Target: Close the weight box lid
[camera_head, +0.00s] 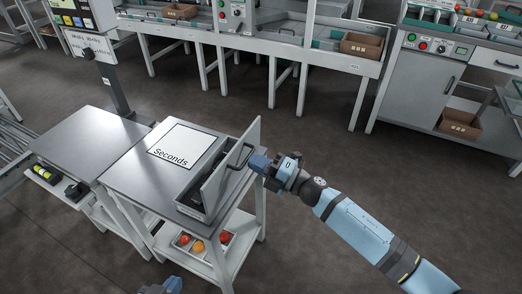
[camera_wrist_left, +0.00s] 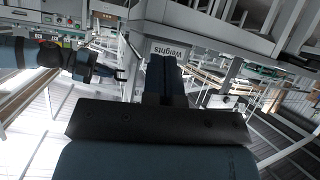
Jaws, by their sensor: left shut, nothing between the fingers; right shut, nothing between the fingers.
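The weight box (camera_head: 190,208) is a grey box at the near right corner of a metal table. Its lid (camera_head: 232,165) stands up, open, with a dark handle (camera_head: 240,155) on its right-hand face. My right gripper (camera_head: 257,162) is shut and empty, right beside the lid's handle side; whether it touches cannot be told. My left gripper (camera_head: 165,286) is at the bottom edge, mostly cut off. In the left wrist view its fingers (camera_wrist_left: 166,78) are shut, pointing toward a "Weights" label (camera_wrist_left: 169,50). My right gripper (camera_wrist_left: 119,74) shows there at left.
A white "Seconds" sheet (camera_head: 183,145) lies on the table (camera_head: 128,172) left of the box. A tray of tomatoes (camera_head: 204,243) sits on the shelf below. Another metal table (camera_head: 85,143) adjoins at left. The floor to the right is clear.

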